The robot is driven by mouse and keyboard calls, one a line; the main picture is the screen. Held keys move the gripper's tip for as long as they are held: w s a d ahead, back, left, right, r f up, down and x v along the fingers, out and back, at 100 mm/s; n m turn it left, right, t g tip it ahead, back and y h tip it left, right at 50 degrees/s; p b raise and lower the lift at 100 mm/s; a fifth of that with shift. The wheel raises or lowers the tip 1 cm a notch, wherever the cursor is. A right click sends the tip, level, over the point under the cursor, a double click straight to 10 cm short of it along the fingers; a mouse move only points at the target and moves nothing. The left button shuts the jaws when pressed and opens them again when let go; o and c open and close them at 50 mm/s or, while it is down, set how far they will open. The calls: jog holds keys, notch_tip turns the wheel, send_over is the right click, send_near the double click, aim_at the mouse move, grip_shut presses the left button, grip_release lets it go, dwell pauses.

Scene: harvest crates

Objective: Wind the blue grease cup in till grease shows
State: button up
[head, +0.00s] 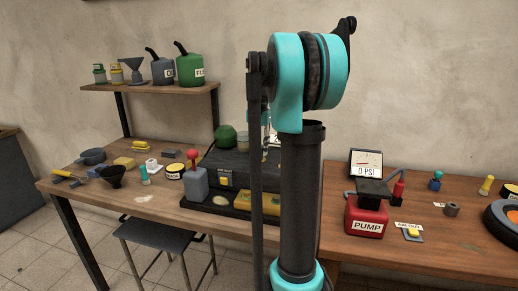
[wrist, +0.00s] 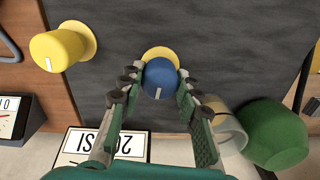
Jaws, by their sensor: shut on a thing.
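The blue grease cup (wrist: 160,77) is at the middle of the wrist view, round, with a white mark at its lower edge. A yellow round collar (wrist: 160,52) shows behind it, against a dark panel (wrist: 215,35). My gripper (wrist: 158,84) is shut on the blue cup, one finger on each side. Whether any grease shows around the cup, I cannot tell. In the head view, my arm hides the cup and most of the gripper.
A yellow knob-like cup (wrist: 57,46) sticks out to the left. A green rounded object (wrist: 274,135) and a pale ring-shaped piece are close by my right finger. In the head view, a red pump (head: 366,218) stands on the right bench.

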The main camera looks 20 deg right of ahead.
aim_at(259, 147)
jog(key=o, duration=1.2)
jog(key=shift+c, duration=0.2)
jog(key=shift+r, duration=0.1)
notch_tip(259, 147, up, 12)
